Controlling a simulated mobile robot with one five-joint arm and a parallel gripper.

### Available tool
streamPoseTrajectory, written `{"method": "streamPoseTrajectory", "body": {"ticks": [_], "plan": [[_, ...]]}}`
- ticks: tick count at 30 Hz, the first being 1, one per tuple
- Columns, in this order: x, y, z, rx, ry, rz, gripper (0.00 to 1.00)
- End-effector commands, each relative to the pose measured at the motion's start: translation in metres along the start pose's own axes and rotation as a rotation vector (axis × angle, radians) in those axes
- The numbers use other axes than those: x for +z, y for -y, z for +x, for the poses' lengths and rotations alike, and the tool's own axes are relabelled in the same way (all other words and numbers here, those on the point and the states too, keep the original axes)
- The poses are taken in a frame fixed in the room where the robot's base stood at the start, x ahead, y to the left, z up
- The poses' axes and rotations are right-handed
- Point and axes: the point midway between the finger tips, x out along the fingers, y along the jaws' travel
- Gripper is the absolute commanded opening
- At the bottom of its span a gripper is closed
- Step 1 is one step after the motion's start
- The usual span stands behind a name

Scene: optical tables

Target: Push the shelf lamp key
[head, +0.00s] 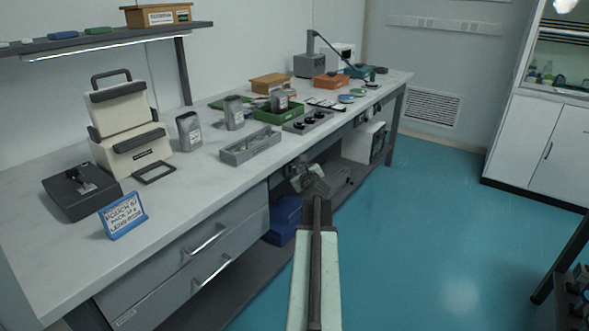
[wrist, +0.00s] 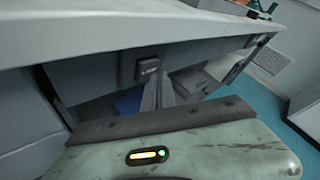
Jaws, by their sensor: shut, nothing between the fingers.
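A small dark box (wrist: 147,68) with a pale label hangs under the bench's front edge in the wrist view. I cannot tell whether it carries the shelf lamp key, and the label is too small to read. The shelf lamp (head: 105,46) is a bright strip under the wall shelf (head: 120,37) at the upper left. My gripper (head: 303,168) is shut and empty, at the front edge of the bench in the head view. In the wrist view its grey fingers (wrist: 165,88) appear just below and right of the dark box. Contact cannot be made out.
The bench (head: 185,203) holds a cream case (head: 128,130), a dark device (head: 80,190), a blue sign (head: 122,215) and a grey tray (head: 250,147). Drawers (head: 190,262) lie below its front.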

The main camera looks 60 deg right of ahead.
Motion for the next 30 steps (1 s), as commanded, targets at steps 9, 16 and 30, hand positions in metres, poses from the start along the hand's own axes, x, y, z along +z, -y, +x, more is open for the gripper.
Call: {"method": "streamPoseTrajectory", "body": {"ticks": [9,16,30], "plan": [[0.0047,-0.0042,0.0061,0.000,0.000,0.000,0.00],[0.0041,-0.0036,0.0056,-0.001,0.000,0.001,0.00],[-0.0013,0.0017,-0.0010,-0.001,-0.001,0.001,0.00]]}}
